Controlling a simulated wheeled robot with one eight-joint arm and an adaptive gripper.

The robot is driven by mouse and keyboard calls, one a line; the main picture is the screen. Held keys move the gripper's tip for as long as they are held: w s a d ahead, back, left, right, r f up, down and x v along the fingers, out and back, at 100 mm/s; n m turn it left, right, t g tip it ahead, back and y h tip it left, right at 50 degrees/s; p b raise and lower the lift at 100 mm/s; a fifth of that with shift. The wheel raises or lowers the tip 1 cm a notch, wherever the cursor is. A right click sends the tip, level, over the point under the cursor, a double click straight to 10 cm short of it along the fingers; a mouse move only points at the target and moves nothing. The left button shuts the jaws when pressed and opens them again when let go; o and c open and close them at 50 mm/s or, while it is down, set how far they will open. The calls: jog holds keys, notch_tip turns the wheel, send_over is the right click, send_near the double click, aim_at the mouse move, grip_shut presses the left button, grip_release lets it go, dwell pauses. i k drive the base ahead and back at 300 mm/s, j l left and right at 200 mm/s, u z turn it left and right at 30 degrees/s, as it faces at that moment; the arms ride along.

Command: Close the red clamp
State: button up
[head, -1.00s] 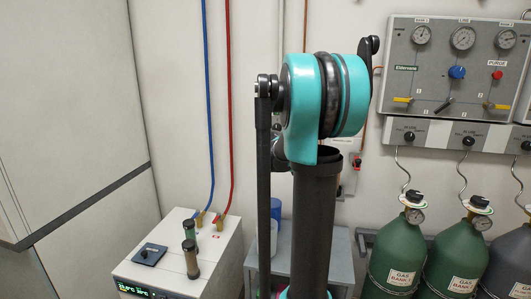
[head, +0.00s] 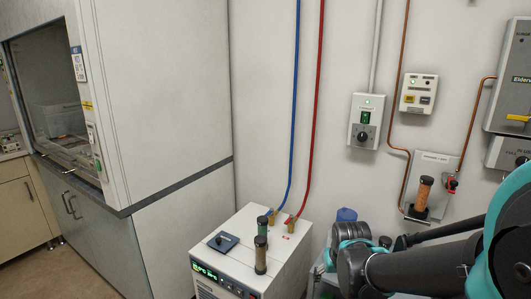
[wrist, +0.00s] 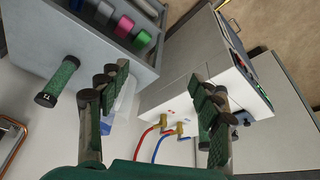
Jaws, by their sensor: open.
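Two small red parts show in the head view: a red fitting (head: 452,185) on the copper pipe at the wall panel, and the red hose (head: 314,110) with a brass end on the white chiller (head: 230,262). I cannot tell for certain which is the red clamp. In the wrist view, the red hose (wrist: 147,134) and blue hose (wrist: 158,149) meet brass fittings (wrist: 183,129) on the white unit. My gripper (wrist: 160,76) is open and empty, its dark fingers apart, with those fittings beyond the gap. The fingertips are hidden in the head view.
A green cylinder (wrist: 60,82) is beside a grey shelf (wrist: 105,55) with coloured rolls. A fume hood (head: 165,110) stands at left.

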aim_at(452, 184)
jog(key=z, duration=1.2)
